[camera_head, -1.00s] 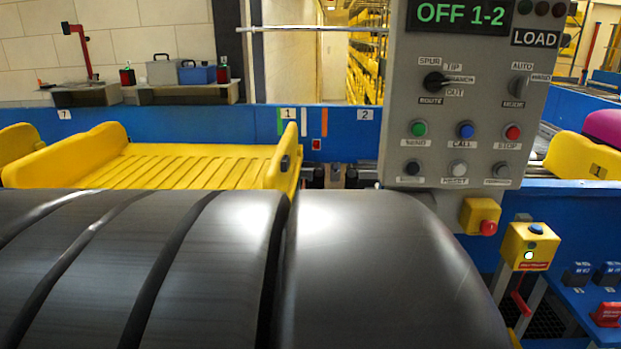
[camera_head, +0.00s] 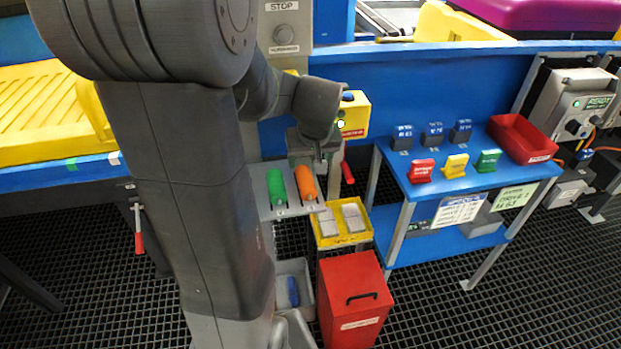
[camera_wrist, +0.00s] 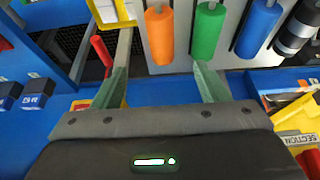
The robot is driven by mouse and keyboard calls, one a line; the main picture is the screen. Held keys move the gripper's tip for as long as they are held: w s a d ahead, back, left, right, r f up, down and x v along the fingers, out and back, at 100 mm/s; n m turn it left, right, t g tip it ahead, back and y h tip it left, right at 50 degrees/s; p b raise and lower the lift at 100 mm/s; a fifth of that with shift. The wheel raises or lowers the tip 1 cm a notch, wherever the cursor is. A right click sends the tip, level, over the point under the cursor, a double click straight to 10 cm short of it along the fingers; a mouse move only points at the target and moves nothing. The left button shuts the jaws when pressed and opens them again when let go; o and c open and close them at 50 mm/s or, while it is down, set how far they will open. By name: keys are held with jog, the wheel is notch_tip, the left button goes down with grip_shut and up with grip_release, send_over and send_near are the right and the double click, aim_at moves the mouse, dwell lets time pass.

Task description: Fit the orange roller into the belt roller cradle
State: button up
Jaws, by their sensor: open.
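The orange roller (camera_head: 305,183) lies beside a green roller (camera_head: 276,187) on a light grey rack (camera_head: 264,206). In the wrist view, the orange roller (camera_wrist: 158,35) is ahead of my gripper (camera_wrist: 160,77), between the lines of its open fingers. The green roller (camera_wrist: 207,30) is close to the right finger's line. My gripper holds nothing. In the head view, my gripper (camera_head: 318,157) is near the far end of the orange roller; whether they touch is unclear. I cannot make out the belt roller cradle in either current view.
A blue roller (camera_wrist: 257,27) and a dark striped roller (camera_wrist: 296,30) share the rack. A red handle (camera_head: 347,172) is close to my gripper's right. A yellow bin (camera_head: 341,237), a red bin (camera_head: 355,308) and a blue table (camera_head: 461,172) stand nearby.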

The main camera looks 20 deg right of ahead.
aim_at(306, 178)
jog(key=x, duration=1.2)
jog(key=shift+w+f+b, duration=0.15)
jog(key=shift+w+b, duration=0.05)
jog(key=shift+b, duration=0.15)
jog(key=shift+c, duration=0.5)
jog(key=c, duration=1.2)
